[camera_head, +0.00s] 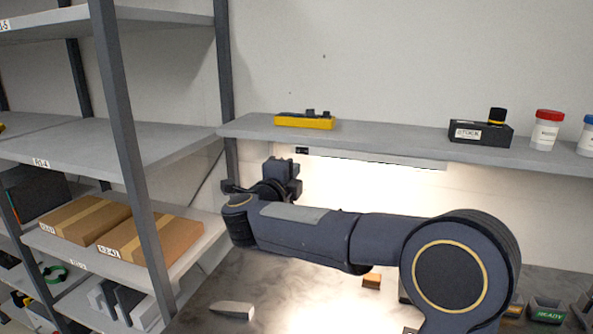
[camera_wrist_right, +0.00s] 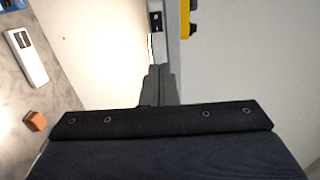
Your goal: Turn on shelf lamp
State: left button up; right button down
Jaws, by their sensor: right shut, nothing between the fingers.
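The shelf lamp (camera_head: 375,158) is a pale strip under the wall shelf. Bright light falls on the wall and worktop below it, so it looks lit. A small dark switch (camera_head: 302,150) sits at its left end; it also shows in the right wrist view (camera_wrist_right: 156,22). My right gripper (camera_head: 284,165) is shut and empty, just below and left of the switch. In the wrist view its closed fingertips (camera_wrist_right: 160,68) point towards the switch, with a small gap seeming to show; contact is hard to judge. My left gripper is not in view.
The wall shelf (camera_head: 390,143) carries a yellow tool (camera_head: 305,122), a black labelled box (camera_head: 480,133) and lidded jars (camera_head: 546,130). A rack with cardboard boxes (camera_head: 150,245) stands left. A pale object (camera_head: 232,310) and a small orange-brown block (camera_head: 372,281) lie on the worktop.

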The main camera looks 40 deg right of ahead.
jog(key=v, duration=0.2)
jog(key=shift+s+a, duration=0.1)
jog(key=shift+s, duration=0.3)
jog(key=s+a+f+n+t+y, duration=0.3)
jog(key=a+n+y, duration=0.3)
jog(key=n+y, duration=0.25)
jog(key=s+a+f+n+t+y, duration=0.2)
jog(key=s+a+n+t+y, duration=0.15)
jog(key=a+n+y, duration=0.4)
jog(key=s+a+f+n+g+y, duration=0.2)
jog(key=s+f+n+g, duration=0.9)
jog(key=s+f, duration=0.8)
jog(key=shift+s+a+n+y, duration=0.35)
jog(key=shift+s+a, duration=0.2)
jog(key=shift+s, duration=0.45)
